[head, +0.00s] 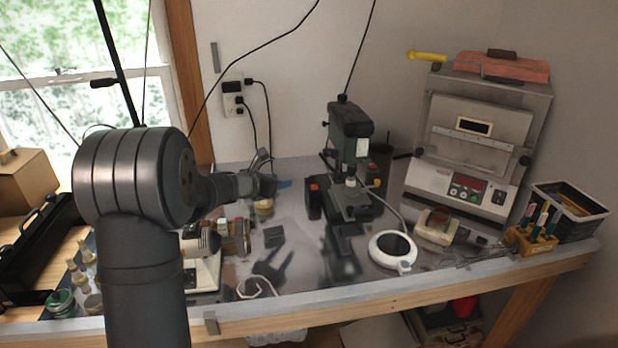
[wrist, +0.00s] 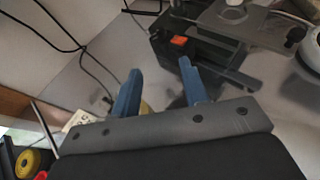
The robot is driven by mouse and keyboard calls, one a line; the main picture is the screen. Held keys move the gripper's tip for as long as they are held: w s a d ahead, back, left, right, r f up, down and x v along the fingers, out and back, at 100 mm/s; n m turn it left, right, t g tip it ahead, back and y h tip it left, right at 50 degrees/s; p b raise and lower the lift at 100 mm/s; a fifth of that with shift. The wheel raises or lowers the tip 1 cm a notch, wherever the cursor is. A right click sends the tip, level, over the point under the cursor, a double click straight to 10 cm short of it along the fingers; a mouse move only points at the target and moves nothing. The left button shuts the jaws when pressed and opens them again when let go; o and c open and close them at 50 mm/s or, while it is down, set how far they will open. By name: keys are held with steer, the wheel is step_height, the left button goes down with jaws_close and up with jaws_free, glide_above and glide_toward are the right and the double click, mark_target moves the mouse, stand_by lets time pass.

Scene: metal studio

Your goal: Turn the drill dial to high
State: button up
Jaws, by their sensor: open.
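The green drill press (head: 350,150) stands on the metal table a little right of centre in the head view. A black box with a red switch (head: 314,190) stands beside the drill's base. The same red switch (wrist: 179,41) shows near the top of the wrist view. My gripper (head: 268,178) is left of the drill, above the table, apart from it. In the wrist view its two blue fingers (wrist: 162,88) are spread with nothing between them. The drill dial and its setting are too small to make out.
A kiln-like oven (head: 478,140) stands at the back right. A round white device (head: 392,249) sits in front of the drill, with a wire basket (head: 568,210) at the far right. Bottles and small items crowd the left. Cables hang behind my gripper.

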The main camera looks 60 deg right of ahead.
mark_target(311, 176)
steer(key=x, duration=1.7)
steer(key=shift+d, duration=0.15)
jaws_close()
